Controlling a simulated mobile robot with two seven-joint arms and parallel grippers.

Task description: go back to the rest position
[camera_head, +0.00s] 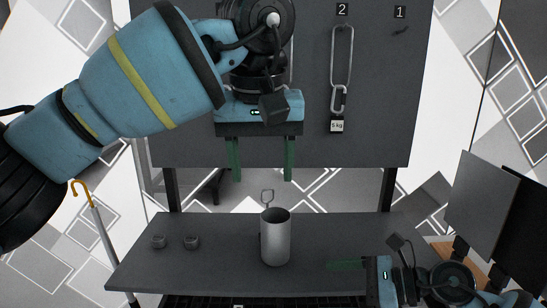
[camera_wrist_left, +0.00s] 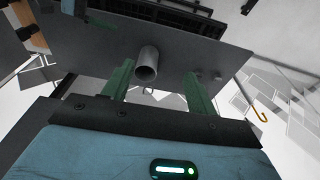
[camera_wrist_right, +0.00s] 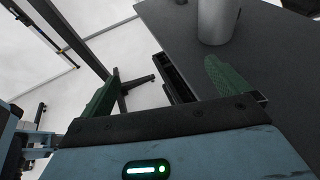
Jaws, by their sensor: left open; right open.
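My left gripper (camera_head: 261,172) is in front of the dark upright panel, above the shelf. Its two green fingers point down, spread apart with nothing between them; they also show in the left wrist view (camera_wrist_left: 158,88). My right gripper (camera_head: 347,265) is low at the right, by the front right part of the shelf. In the right wrist view its green fingers (camera_wrist_right: 160,88) are spread apart and empty. A grey metal cylinder (camera_head: 275,242) stands upright on the shelf, below the left gripper and apart from both grippers.
The dark shelf (camera_head: 225,277) carries two small dark blocks (camera_head: 175,242) at the left. On the panel (camera_head: 378,130), a carabiner chain with a 5 kg weight (camera_head: 337,126) hangs under number 2. An umbrella (camera_head: 98,225) with a yellow handle stands left. Dark monitor-like panels (camera_head: 483,205) stand right.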

